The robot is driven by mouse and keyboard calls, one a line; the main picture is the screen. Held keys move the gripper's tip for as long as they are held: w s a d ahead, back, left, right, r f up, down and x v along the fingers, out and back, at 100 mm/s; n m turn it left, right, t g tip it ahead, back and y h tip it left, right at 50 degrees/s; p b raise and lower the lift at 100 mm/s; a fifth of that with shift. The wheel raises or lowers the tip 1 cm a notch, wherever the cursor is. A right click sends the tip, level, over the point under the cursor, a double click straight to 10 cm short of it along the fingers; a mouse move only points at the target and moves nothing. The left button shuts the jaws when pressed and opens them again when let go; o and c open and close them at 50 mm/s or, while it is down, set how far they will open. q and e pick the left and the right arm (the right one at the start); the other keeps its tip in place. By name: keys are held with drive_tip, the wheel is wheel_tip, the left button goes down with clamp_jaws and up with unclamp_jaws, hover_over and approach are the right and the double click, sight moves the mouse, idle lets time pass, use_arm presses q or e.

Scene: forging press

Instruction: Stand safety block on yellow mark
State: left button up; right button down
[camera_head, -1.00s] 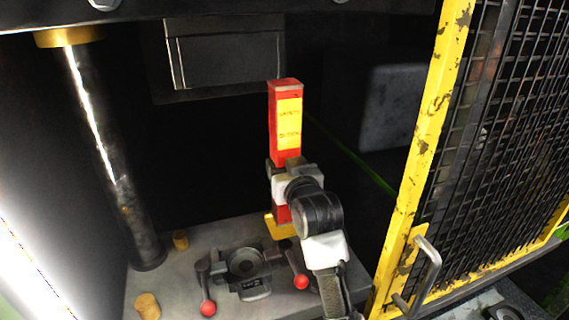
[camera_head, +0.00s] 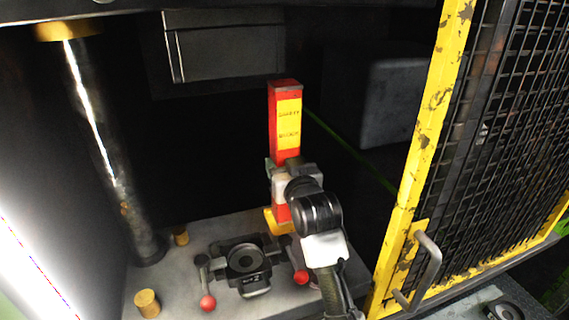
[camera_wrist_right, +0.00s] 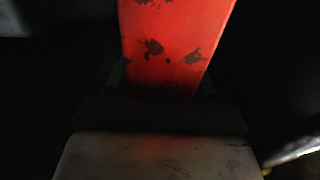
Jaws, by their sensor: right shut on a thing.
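The safety block (camera_head: 287,122) is a tall red post with a yellow label, upright in the head view. My right gripper (camera_head: 283,175) is shut on its lower half. In the right wrist view the block's red, chipped face (camera_wrist_right: 175,50) rises between the fingers, which are mostly dark. The yellow mark (camera_head: 270,222) shows at the block's foot on the grey press bed, partly hidden by the block and my right arm. The block's foot looks to be over or on the mark; I cannot tell if it touches. My left gripper is out of view.
A round die fixture (camera_head: 246,260) with red-knobbed levers sits on the press bed (camera_head: 190,270), left of my right arm. A steel column (camera_head: 110,150) stands at the left. A yellow-framed mesh door (camera_head: 425,140) with a handle stands close on the right. The upper press die (camera_head: 225,50) hangs above.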

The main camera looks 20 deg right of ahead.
drive_tip(key=shift+s+r, duration=0.15)
drive_tip(key=shift+r, duration=0.1)
